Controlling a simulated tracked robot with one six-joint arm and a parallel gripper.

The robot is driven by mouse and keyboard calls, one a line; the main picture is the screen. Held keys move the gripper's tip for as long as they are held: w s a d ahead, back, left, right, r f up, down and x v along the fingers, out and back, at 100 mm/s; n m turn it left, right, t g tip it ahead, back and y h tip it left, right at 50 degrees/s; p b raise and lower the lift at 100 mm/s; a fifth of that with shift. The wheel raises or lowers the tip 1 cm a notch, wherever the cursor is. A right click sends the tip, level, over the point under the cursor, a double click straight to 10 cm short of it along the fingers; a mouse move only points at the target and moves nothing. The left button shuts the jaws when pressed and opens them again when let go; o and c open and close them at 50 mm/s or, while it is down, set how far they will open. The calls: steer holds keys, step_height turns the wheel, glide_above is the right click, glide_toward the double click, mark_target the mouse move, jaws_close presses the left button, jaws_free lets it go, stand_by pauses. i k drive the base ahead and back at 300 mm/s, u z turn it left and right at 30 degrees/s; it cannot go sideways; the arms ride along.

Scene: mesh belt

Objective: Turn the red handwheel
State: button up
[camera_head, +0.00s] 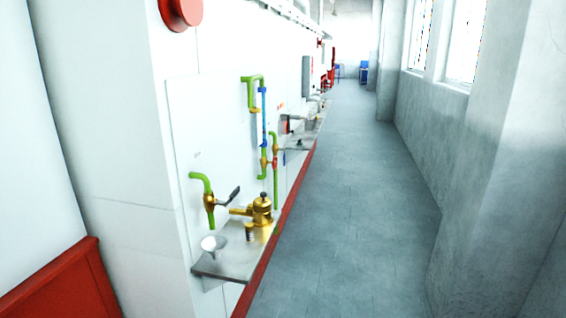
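No handwheel shows clearly. A red round disc (182,12) sticks out from the white wall at the top left, partly cut off by the picture edge; I cannot tell whether it is a wheel. A small red part (275,162) sits on the green and brass pipework on the left wall; it is too small to tell whether it is a handwheel. My gripper is not in view.
A metal shelf (238,262) juts from the left wall with brass fittings (262,210) and a small funnel (213,243) on it. A red panel (60,285) stands at the lower left. The grey corridor floor (350,200) is clear, with a pale wall and windows (447,40) on the right.

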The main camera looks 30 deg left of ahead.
mark_target(274, 164)
steer(key=i, duration=1.15)
steer(key=u, duration=1.45)
